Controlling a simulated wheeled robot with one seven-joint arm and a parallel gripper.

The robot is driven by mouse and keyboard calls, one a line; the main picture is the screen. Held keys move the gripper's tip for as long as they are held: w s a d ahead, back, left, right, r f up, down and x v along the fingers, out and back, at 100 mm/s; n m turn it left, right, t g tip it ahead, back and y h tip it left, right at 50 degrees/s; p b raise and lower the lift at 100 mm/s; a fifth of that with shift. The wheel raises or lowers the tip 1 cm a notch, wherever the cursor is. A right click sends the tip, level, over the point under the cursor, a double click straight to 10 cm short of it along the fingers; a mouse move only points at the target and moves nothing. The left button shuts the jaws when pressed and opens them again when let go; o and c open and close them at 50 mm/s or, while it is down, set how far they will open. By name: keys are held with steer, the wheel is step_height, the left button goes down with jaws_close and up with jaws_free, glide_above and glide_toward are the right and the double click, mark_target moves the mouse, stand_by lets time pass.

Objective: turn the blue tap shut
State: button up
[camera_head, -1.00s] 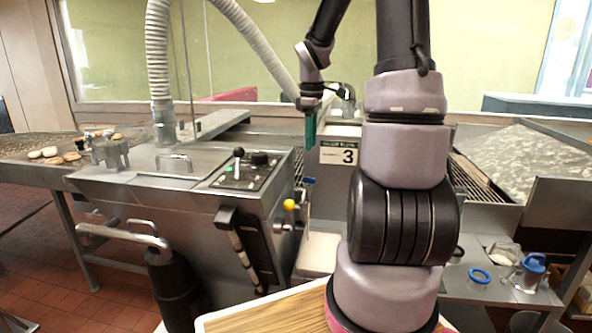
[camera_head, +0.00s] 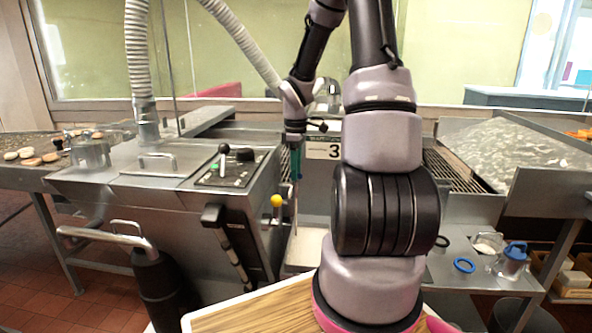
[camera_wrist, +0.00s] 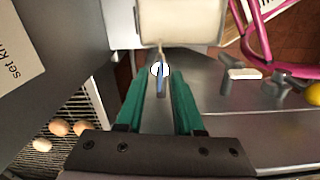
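The blue tap (camera_wrist: 161,82) shows in the wrist view as a slim blue lever with a white round part at its far end. It lies in the gap between my gripper's green fingertips (camera_wrist: 164,76). The fingers are open, one on each side of the lever, with no clear contact; the depth between them and the tap is hard to judge. In the head view my gripper (camera_head: 295,161) points down beside the number 3 sign, in front of the steel machine. The tap is too small and partly hidden there to make out clearly.
A yellow knob (camera_head: 277,201) sits on the machine near my gripper; grey fittings (camera_wrist: 283,84) stand to the right in the wrist view. A pale container (camera_wrist: 180,22) lies beyond the fingertips. Round buns (camera_wrist: 60,128) rest on a wire rack at left.

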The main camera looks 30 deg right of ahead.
jaws_close()
steer(key=shift+m, duration=0.3)
steer(key=m, duration=0.3)
steer(key=shift+m, duration=0.3)
steer(key=m, duration=0.4)
steer(key=shift+m, duration=0.3)
steer(key=m, duration=0.4)
steer(key=shift+m, duration=1.8)
